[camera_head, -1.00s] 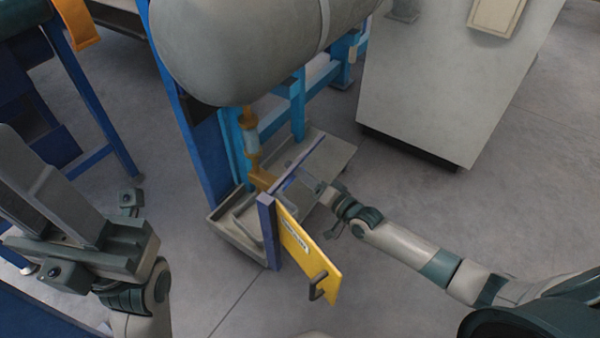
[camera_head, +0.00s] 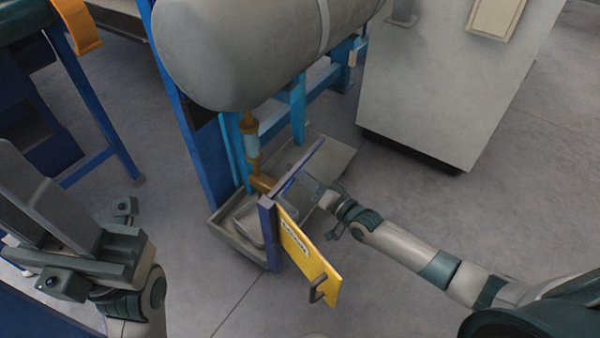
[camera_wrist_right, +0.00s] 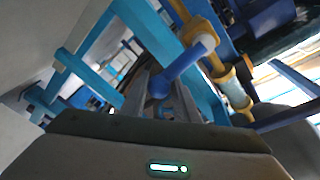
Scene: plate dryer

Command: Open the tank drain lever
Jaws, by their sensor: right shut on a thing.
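The drain valve (camera_head: 253,150) is a brass pipe with a clear section, hanging below the grey tank (camera_head: 250,50). Its blue drain lever (camera_wrist_right: 182,72) runs from the brass fitting toward my right gripper in the right wrist view. In the head view only a small blue piece of the lever (camera_head: 287,186) shows, behind a blue-grey bar. My right gripper (camera_wrist_right: 160,92) is shut on the lever's end; it also shows in the head view (camera_head: 314,190). My left gripper (camera_head: 50,205) is at the left, away from the valve; its fingertip gap is unclear.
A yellow panel (camera_head: 310,262) with a dark handle stands on a blue-grey post (camera_head: 267,232) just in front of the valve. A grey tray (camera_head: 235,240) with a basin lies below. A grey cabinet (camera_head: 440,90) stands right. The floor at front is clear.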

